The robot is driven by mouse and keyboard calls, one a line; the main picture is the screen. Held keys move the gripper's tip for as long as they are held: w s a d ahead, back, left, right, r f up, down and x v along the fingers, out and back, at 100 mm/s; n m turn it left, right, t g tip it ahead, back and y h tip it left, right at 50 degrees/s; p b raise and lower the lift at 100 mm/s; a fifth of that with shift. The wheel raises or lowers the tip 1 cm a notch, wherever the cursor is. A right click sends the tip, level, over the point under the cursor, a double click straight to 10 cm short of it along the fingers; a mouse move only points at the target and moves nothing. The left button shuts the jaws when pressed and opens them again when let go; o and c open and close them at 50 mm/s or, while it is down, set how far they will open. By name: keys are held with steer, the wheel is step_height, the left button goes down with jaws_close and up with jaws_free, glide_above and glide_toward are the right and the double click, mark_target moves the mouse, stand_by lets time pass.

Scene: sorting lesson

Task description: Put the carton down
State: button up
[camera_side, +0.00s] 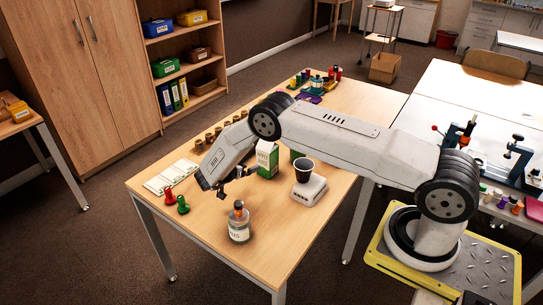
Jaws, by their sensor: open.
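A white and green carton (267,159) stands upright on the wooden table (225,222), near the middle. Its left part is close behind my arm's end. My gripper (222,188) is to the left of the carton and in front of it, tilted downward above the table. It is open, and I see nothing between its fingers. Its fingertips are dark and small, so their exact gap is hard to make out.
A glass bottle with an orange cap (239,223) stands near the front edge. A dark cup (304,170) sits on a white scale (309,191) to the right. Red and green pawns (176,202), pale cards (165,180) and several small brown pots line the left side.

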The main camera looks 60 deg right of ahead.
steer(key=w+a+r+n+t+y, duration=0.3)
steer(key=w+r+n+t, duration=0.3)
steer(key=r, duration=0.4)
steer(key=s+a+r+n+t+y, duration=0.2)
steer(key=a+r+n+t+y, duration=0.2)
steer(key=a+r+y, duration=0.2)
steer(key=s+a+r+n+g+y, duration=0.1)
steer(key=s+a+n+g+y, duration=0.1)
steer(key=s, duration=1.2)
steer(key=s+a+n+g+y, duration=0.2)
steer(key=s+n+g, duration=0.3)
steer(key=s, duration=1)
steer(key=shift+s+a+r+n+y, duration=0.2)
steer(key=shift+a+r+n+y, duration=0.2)
steer(key=shift+n+y, duration=0.1)
